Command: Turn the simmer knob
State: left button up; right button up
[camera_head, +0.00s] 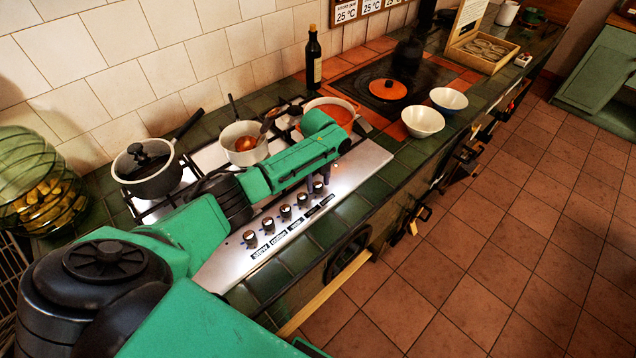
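The stove's steel front panel (232,262) carries a row of several round knobs, among them one at the near end (249,237) and one in the middle (285,211). Small dark labels (264,252) lie in front of them. The lettering is too small to say surely which knob is the simmer one. My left arm reaches across the hob from the left. My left gripper (317,182) is low over the far end of the knob row, at or near the last knob. The arm hides most of it, so finger opening and contact are unclear. My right gripper is not in view.
A lidded dark pot (147,172), a white saucepan (244,142) and an orange-filled pot (335,112) stand on the hob. Beyond are a dark bottle (313,58), an orange lid (387,90), two bowls (422,122) and a wooden box (484,52). The tiled floor at right is clear.

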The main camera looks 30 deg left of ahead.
aim_at(318, 184)
pick_arm(q)
jog(key=shift+o, duration=0.3)
jog(key=shift+s, duration=0.1)
notch_tip(318, 184, up, 14)
jog(key=b, duration=0.2)
jog(key=shift+r, duration=0.25)
dwell(0.4)
